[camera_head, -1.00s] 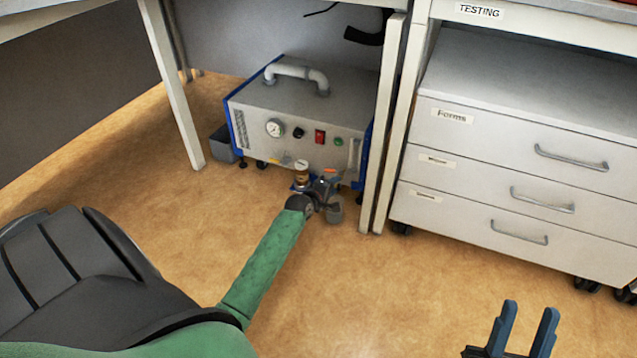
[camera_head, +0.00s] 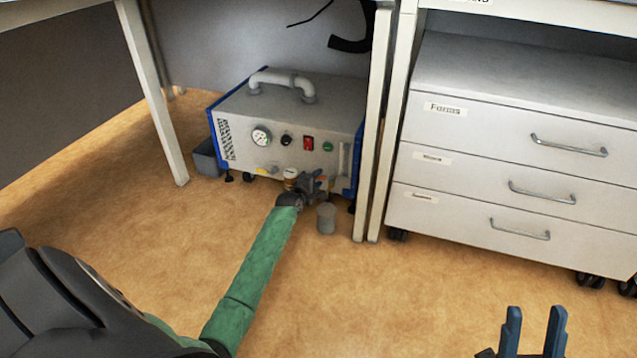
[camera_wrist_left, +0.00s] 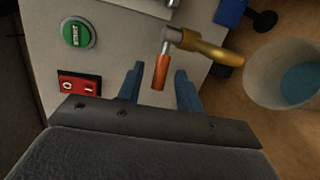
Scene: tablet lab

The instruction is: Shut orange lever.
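The orange lever (camera_wrist_left: 161,72) hangs from a grey pivot on a brass fitting (camera_wrist_left: 207,48) at the front of a grey machine (camera_head: 290,120). In the left wrist view it lies between the two blue fingers of my left gripper (camera_wrist_left: 159,88), with a gap on each side. My left gripper is open. In the head view my left gripper (camera_head: 316,184) is low in front of the machine and largely covers the lever. My right gripper (camera_head: 533,332) is open and empty above the floor at the lower right.
A grey cup (camera_head: 326,218) stands on the floor right of my left gripper; it shows large in the wrist view. A green button (camera_wrist_left: 80,32) and a red switch (camera_wrist_left: 79,83) are on the panel. A table leg and drawer cabinet (camera_head: 470,205) stand to the right. The front floor is clear.

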